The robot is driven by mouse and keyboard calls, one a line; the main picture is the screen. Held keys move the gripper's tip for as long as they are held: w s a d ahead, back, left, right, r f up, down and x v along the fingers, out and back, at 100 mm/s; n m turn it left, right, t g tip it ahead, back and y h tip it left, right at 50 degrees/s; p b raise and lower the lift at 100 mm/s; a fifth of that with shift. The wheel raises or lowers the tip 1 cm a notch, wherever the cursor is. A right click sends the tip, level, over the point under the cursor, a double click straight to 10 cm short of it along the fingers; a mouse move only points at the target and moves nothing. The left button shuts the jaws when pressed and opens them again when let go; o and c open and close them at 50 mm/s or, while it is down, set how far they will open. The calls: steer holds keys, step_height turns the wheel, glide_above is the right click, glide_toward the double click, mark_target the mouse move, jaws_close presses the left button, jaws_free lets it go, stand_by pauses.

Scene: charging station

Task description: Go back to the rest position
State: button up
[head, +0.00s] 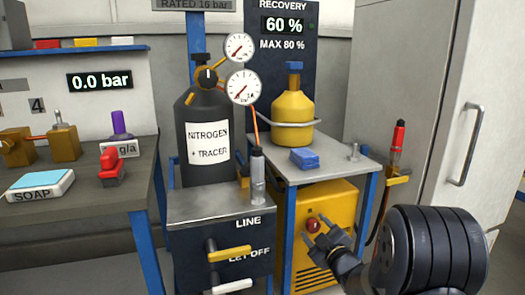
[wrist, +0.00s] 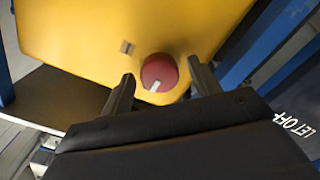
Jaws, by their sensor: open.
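My gripper (head: 322,240) is open and empty at the lower right of the head view, in front of the yellow machine (head: 342,205) under the small grey table. A red round knob (head: 312,225) on that machine shows just beyond the fingers. In the wrist view the two fingertips (wrist: 160,85) stand apart, on either side of the red knob (wrist: 158,70). The knob has a white mark pointing toward the lower part of the picture. I cannot tell whether the fingers touch it.
Left of the machine stands a line stand with a yellow lever (head: 230,253) and a white lever (head: 233,285). A red-tipped probe (head: 397,140) hangs at the right by the grey cabinet (head: 420,90). A yellow cylinder (head: 292,108) and blue block (head: 304,158) sit on the table above.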

steer(key=m+p, duration=0.4)
steer(key=p, duration=0.1)
steer(key=shift+r+p, duration=0.2)
steer(key=shift+p, duration=0.2)
steer(key=m+p, duration=0.4)
steer(key=p, duration=0.2)
steer(key=shift+m+p, duration=0.3)
steer(key=shift+m, duration=0.1)
steer(key=m+p, duration=0.3)
steer(key=p, duration=0.1)
steer(key=shift+f, duration=0.1)
steer(key=shift+s+d+f, duration=0.1)
steer(key=shift+s, duration=0.1)
steer(key=shift+s+d, duration=0.1)
steer(key=shift+s, duration=0.25)
